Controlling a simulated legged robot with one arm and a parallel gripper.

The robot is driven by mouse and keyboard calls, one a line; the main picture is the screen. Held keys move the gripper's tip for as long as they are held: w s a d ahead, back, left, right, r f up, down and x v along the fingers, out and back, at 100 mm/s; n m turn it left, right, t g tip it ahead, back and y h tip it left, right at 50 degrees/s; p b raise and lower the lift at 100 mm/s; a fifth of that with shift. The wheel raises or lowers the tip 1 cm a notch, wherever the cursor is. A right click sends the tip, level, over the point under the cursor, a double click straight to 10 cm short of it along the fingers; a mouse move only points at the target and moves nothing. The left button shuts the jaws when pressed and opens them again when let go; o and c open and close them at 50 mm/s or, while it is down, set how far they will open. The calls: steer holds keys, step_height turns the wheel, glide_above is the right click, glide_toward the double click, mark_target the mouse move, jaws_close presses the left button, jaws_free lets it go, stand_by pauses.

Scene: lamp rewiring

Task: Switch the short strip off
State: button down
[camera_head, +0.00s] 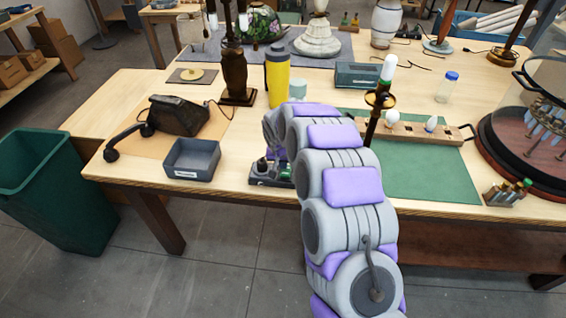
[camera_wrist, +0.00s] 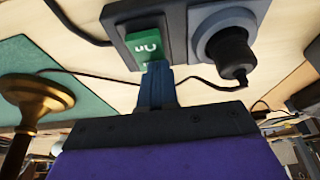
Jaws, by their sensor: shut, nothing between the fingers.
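The short strip (camera_wrist: 178,30) fills the top of the wrist view. It is dark grey, with a green rocker switch (camera_wrist: 144,42) bearing white lettering and a round grey socket holding a black plug (camera_wrist: 230,52). My gripper (camera_wrist: 157,68) is shut and empty, its blue fingertips right at the switch's edge. I cannot tell whether they press on it. In the head view the strip (camera_head: 266,181) lies near the table's front edge, partly hidden by my arm. My fingertips are hidden there. Which way the rocker is tipped is unclear.
A grey bin (camera_head: 192,160) and an old black telephone (camera_head: 178,116) stand left of the strip. A yellow bottle (camera_head: 278,80) and a dark wooden lamp base (camera_head: 235,75) stand behind it. A brass lamp stem (camera_head: 375,115) stands close by on the green mat (camera_head: 430,180).

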steer(key=shift+s+f, duration=0.2)
steer(key=shift+s+b, duration=0.3)
steer(key=shift+s, duration=0.4)
steer(key=shift+r, duration=0.2)
steer(key=shift+w+r, duration=0.1)
steer(key=shift+r, duration=0.2)
steer(key=p+v, duration=0.3)
steer(key=v, duration=1)
steer(key=shift+w+a+p, duration=0.2)
steer(key=shift+w+p, duration=0.05)
steer(key=shift+p, duration=0.1)
steer(key=shift+d+r, duration=0.1)
